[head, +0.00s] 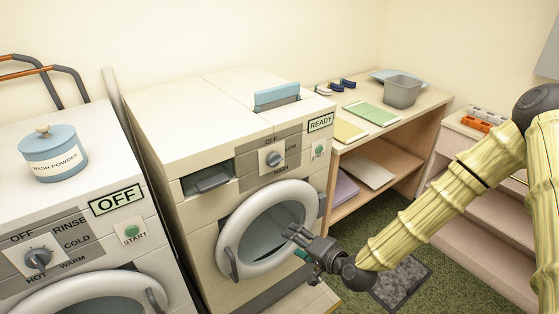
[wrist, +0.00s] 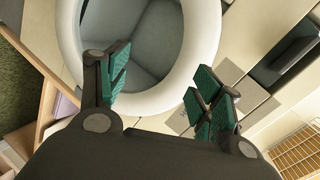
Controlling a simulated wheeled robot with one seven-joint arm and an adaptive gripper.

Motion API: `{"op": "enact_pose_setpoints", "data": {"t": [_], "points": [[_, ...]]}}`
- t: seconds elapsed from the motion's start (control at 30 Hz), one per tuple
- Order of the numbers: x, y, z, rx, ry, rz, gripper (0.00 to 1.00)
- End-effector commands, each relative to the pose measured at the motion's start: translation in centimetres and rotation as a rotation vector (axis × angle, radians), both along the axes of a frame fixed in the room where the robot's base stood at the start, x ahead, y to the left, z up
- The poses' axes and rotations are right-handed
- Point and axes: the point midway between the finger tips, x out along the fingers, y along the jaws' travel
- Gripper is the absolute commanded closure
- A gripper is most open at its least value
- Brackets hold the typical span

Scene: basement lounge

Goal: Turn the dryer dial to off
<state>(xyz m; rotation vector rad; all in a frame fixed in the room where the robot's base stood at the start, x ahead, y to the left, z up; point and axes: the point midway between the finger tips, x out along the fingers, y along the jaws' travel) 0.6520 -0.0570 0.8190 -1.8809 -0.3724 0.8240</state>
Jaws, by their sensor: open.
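The dryer (head: 225,195) is the middle white machine, with a round door under its control panel. Its dial (head: 273,158) is a small grey knob on a pale plate, with OFF above, LOW at right and HIGH below. I cannot tell for certain which mark it points to. The dryer's display (head: 320,122) reads READY. My gripper (head: 294,242) is open and empty in front of the door, below the dial and apart from it. In the wrist view my gripper's green-padded fingers (wrist: 165,85) stand apart over the door ring (wrist: 210,45); I cannot make out the dial there.
A washer (head: 75,220) with its own dial and an OFF display stands at left, with a wash powder jar (head: 54,153) on top. A shelf table (head: 355,140) with a grey bin (head: 402,91) stands to the dryer's right. Green carpet (head: 440,280) lies below.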

Motion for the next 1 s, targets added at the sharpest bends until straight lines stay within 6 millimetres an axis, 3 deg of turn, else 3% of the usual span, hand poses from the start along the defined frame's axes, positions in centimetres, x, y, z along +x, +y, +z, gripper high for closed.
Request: {"op": "enact_pose_setpoints", "data": {"t": [0.03,0.1,0.2,0.3,0.47,1.0], "points": [[2.1,-0.1,3.4,0.065,-0.052,-0.023,0.34],[4.3,-0.2,7.2,0.147,-0.11,-0.045,0.34],[6.4,-0.6,11.5,0.238,-0.176,-0.063,0.34],[7.6,-0.9,14.3,0.294,-0.218,-0.072,0.34],[8.4,-0.7,15.8,0.325,-0.24,-0.073,0.34],[14.6,3.9,15.8,0.322,-0.24,-0.072,0.34]]}}
